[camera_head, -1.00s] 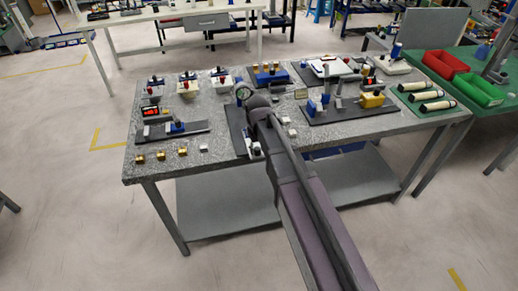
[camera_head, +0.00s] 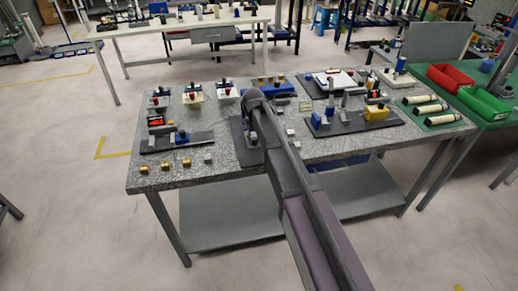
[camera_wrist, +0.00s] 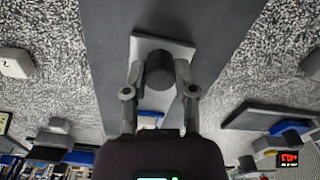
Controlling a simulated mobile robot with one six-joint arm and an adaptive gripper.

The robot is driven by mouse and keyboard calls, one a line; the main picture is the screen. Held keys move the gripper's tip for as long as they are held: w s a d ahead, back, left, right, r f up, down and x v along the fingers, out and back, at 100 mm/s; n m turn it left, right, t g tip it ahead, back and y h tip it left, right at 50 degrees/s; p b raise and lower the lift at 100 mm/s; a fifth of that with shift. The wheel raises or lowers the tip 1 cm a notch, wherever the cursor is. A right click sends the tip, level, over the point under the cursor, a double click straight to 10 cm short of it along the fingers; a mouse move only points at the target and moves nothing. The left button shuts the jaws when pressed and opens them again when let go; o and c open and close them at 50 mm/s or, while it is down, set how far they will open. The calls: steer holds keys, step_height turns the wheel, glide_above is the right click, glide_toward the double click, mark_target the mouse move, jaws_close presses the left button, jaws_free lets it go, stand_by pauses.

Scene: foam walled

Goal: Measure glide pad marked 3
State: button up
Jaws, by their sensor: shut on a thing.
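My gripper (camera_wrist: 159,75) points down at a dark mat (camera_wrist: 105,45) in the wrist view. Its fingers are closed on both sides of a dark grey cylinder (camera_wrist: 160,70). Behind the cylinder is a light grey plate (camera_wrist: 150,45) on the mat; whether they touch, I cannot tell. In the head view my arm hides the gripper and most of this mat. A pale block marked 2 (camera_wrist: 4,122) is at the left edge of the wrist view. I read no mark 3.
On the speckled table (camera_head: 220,172), gold blocks (camera_head: 164,166) and a grey block (camera_head: 208,158) line the front left. A device on a dark base (camera_head: 178,142) is left of my arm. A fixture with a yellow block (camera_head: 376,113) is right. Red (camera_head: 450,77) and green bins (camera_head: 485,103) stand farther right.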

steer(key=shift+w+a, duration=0.2)
steer(key=shift+w, duration=0.65)
steer(key=o, duration=1)
steer(key=shift+c, duration=0.2)
